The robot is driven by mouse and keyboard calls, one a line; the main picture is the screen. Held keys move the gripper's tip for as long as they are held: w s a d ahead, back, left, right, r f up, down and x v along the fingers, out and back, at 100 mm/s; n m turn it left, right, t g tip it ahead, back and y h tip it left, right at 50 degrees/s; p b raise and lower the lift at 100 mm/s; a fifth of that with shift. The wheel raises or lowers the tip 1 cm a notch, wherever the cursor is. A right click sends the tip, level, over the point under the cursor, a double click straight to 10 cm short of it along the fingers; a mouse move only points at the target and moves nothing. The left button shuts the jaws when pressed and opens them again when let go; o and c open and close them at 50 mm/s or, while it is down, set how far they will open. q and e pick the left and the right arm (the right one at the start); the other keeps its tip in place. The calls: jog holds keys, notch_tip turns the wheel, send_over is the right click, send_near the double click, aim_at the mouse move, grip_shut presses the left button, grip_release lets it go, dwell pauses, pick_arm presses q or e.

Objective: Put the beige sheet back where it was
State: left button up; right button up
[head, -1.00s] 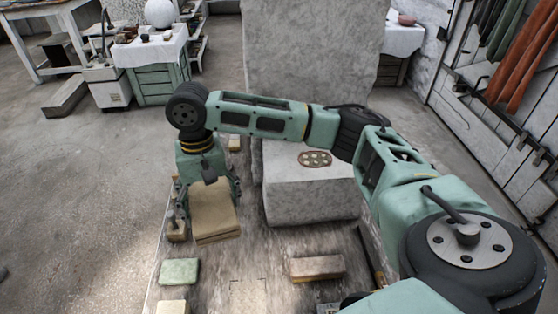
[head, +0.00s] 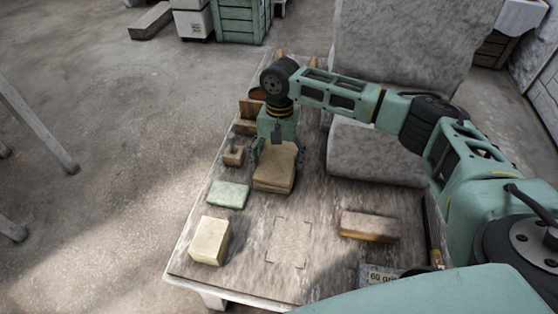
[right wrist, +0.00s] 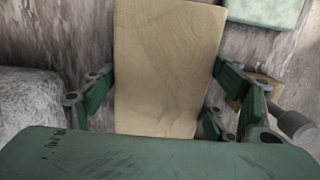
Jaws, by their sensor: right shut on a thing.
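My right gripper (head: 277,160) is shut on the beige sheet (head: 274,180), with a finger at each side edge. The sheet looks thick, with a darker lower edge. It is over the far part of the wooden table (head: 310,205), beyond a rectangle of dark corner marks (head: 289,242) on the bare top. I cannot tell if it touches the table. In the right wrist view the sheet (right wrist: 168,60) extends out between the green fingers. My left gripper is not in view.
Left of the marks stand a pale yellow block (head: 210,240) and a green pad (head: 228,194). A brown block (head: 368,226) lies right of the marks. Large grey stone (head: 375,152) stands at the table's right.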

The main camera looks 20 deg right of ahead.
jog(key=shift+f, duration=0.15)
jog(key=shift+f, duration=0.1)
jog(key=o, duration=1.5)
